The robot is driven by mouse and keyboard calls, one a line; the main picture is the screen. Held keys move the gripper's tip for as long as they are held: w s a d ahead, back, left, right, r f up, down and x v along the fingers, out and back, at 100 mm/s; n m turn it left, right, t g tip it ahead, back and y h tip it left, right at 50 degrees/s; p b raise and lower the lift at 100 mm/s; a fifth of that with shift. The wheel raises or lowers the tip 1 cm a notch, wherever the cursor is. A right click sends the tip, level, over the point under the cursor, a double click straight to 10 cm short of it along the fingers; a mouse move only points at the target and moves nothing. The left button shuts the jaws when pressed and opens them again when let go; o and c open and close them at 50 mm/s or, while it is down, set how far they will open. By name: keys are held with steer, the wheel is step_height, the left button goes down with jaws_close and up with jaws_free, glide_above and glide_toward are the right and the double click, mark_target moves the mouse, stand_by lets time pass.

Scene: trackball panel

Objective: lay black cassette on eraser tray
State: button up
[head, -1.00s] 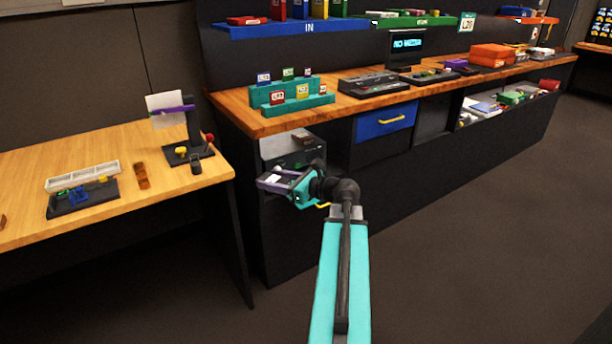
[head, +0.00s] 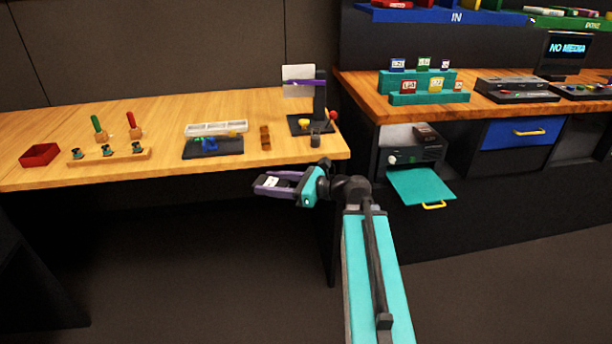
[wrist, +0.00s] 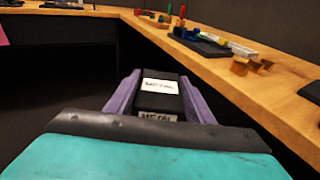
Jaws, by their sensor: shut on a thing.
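My gripper (head: 274,184) has purple fingers and is shut on the black cassette (wrist: 158,97), which has a white label. The cassette shows dark between the fingers in the wrist view. The flat teal tray (head: 420,184) with a yellow handle is pulled out from a dark device (head: 411,156) under the right counter. I take it for the eraser tray; its visible top is bare. My gripper is left of this tray in the head view, in front of the left table's edge.
The wooden table (head: 230,166) at left carries a red bin (head: 40,155), a peg board (head: 108,154), a dark tray (head: 213,147) and a stand (head: 318,110). The right counter (head: 365,88) carries teal racks. A blue drawer (head: 520,133) is shut. Open floor lies in front.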

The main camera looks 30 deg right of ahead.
steer(key=a+n+g+y, duration=0.2)
steer(key=a, duration=0.9)
steer(key=shift+s+a+g, duration=0.2)
steer(key=shift+s+g, duration=0.1)
steer(key=shift+d, duration=0.15)
